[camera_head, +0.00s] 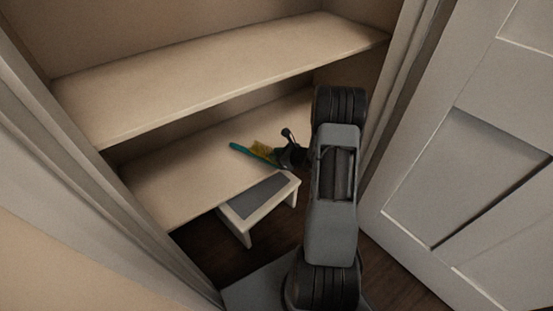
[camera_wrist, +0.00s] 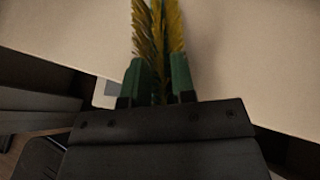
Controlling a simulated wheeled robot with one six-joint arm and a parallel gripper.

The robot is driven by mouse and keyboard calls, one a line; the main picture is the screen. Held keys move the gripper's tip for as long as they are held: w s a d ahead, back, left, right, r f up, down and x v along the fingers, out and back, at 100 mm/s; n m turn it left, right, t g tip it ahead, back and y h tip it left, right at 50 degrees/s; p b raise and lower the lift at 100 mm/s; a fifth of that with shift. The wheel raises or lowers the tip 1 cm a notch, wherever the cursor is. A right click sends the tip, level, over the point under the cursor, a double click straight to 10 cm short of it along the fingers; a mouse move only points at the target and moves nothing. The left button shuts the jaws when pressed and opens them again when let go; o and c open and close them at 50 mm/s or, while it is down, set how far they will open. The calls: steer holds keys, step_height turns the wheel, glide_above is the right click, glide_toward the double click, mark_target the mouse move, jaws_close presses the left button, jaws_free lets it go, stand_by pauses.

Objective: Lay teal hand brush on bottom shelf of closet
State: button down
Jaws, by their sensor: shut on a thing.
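The teal hand brush shows its teal handle (camera_head: 239,148) and yellow bristles (camera_head: 262,147) in the head view. In the wrist view the yellow bristles (camera_wrist: 158,35) rise between the fingers of my gripper (camera_wrist: 160,82), with the pale shelf (camera_wrist: 245,60) beyond. The handle is hidden there.
An upper shelf (camera_head: 210,82) spans the closet above the bottom one. A small white step stool (camera_head: 272,196) with a grey top stands at the bottom shelf's front edge. A panelled door (camera_head: 470,150) stands open at right. The bottom shelf's left part is clear.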

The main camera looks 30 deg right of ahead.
steer(key=shift+f, duration=0.4)
steer(key=shift+f, duration=0.15)
steer(key=c, duration=0.9)
jaws_free()
steer(key=shift+c, duration=0.2)
